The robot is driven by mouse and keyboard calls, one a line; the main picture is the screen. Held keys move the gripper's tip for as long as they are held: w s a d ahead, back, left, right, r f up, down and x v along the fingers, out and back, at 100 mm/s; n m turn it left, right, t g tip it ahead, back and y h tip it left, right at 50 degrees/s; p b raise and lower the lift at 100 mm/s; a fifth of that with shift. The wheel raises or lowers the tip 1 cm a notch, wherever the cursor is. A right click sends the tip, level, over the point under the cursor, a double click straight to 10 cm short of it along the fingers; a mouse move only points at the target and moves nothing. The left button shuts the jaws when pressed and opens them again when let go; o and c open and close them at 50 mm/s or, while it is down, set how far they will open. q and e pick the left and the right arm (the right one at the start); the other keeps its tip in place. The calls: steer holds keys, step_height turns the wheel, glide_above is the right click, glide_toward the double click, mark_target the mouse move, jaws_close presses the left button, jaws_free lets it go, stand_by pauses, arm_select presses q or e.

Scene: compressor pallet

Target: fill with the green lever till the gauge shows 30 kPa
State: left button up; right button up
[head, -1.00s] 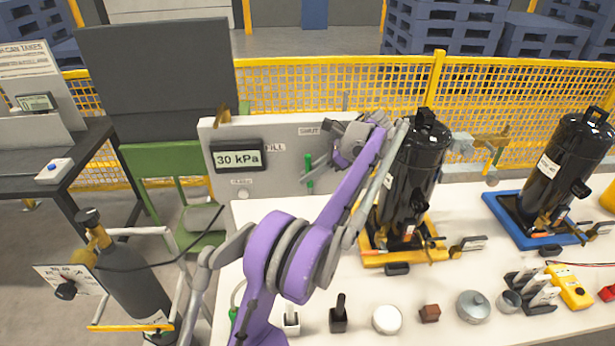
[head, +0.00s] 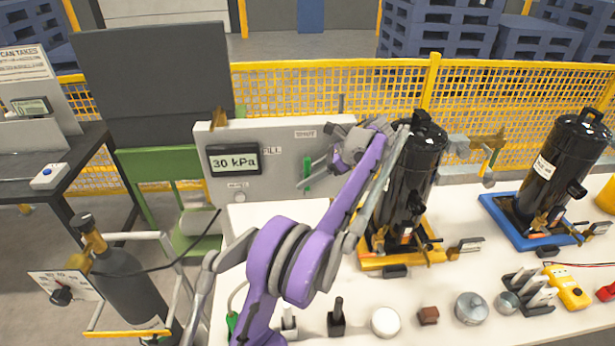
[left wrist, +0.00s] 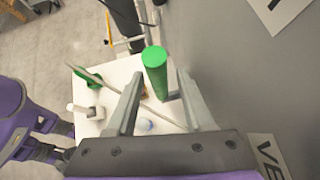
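The gauge (head: 234,161) on the grey panel (head: 285,135) reads 30 kPa in the head view. The green lever (head: 307,174) stands upright on the panel's front, to the right of the gauge. My left gripper (head: 325,172) is at the panel just right of the lever. In the left wrist view, the green lever (left wrist: 155,72) shows between the two spread fingers (left wrist: 160,92), with gaps on both sides, so the gripper is open. Whether a finger touches the lever cannot be told. My right gripper is not in view.
A black compressor (head: 409,180) on a yellow base stands close right of my left arm; another (head: 555,165) stands on a blue base. Small parts, including a white round one (head: 385,322), line the table's front. A gas bottle (head: 125,285) stands at left.

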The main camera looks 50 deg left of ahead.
arm_select(q)
steer(key=p+v, duration=0.1)
steer(key=v, duration=0.9)
steer(key=shift+w+d+r+p, duration=0.2)
steer(key=shift+d+p, duration=0.05)
steer(key=shift+p, duration=0.05)
